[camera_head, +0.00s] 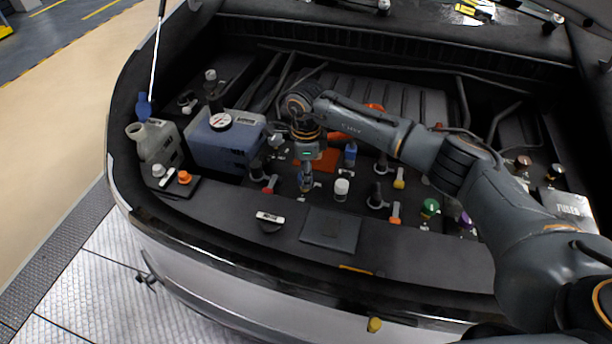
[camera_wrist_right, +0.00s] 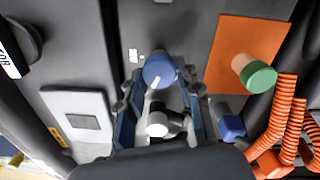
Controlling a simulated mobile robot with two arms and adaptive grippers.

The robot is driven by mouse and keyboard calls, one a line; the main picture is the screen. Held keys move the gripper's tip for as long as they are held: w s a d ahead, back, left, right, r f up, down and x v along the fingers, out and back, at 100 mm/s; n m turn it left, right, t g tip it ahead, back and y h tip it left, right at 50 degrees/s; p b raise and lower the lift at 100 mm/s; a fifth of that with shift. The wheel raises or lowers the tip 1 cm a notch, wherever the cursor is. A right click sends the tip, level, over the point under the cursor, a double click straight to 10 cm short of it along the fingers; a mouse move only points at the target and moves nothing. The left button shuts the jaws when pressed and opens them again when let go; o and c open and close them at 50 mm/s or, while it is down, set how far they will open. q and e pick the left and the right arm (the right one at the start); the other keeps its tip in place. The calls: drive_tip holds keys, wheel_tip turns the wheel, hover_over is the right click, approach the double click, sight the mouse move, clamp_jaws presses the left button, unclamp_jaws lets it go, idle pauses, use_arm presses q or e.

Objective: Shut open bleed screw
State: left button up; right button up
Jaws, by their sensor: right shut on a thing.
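My right gripper (camera_head: 306,184) points down into the engine bay, left of centre. In the right wrist view my right gripper (camera_wrist_right: 160,88) has its fingers shut on either side of a blue round screw head (camera_wrist_right: 158,71), which I take to be the bleed screw. A light line shows on the blue head. A white round part (camera_wrist_right: 157,124) on a dark stem shows between the fingers, nearer the palm. The fingers largely hide the screw in the head view. I cannot tell how far the screw is turned. My left gripper is not in view.
A blue-filled tank (camera_head: 228,145) and a grey bottle (camera_head: 155,143) stand to the left. A blue-topped part (camera_head: 350,155) and a white cap (camera_head: 342,187) stand close right of the gripper. An orange plate (camera_wrist_right: 234,45) and coiled orange hose (camera_wrist_right: 284,118) lie nearby.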

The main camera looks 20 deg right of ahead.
drive_tip(key=m+b, duration=0.2)
drive_tip(key=m, duration=0.4)
drive_tip(key=shift+f, duration=0.1)
drive_tip(key=m+b, duration=0.1)
drive_tip(key=m, duration=0.2)
drive_tip(key=shift+s+m, duration=0.1)
drive_tip(key=shift+m, duration=0.3)
drive_tip(key=shift+m+b, duration=0.3)
drive_tip(key=shift+m, duration=1.1)
drive_tip(key=o, duration=1.1)
drive_tip(key=shift+o, duration=0.2)
wheel_tip(320, 180, up, 12)
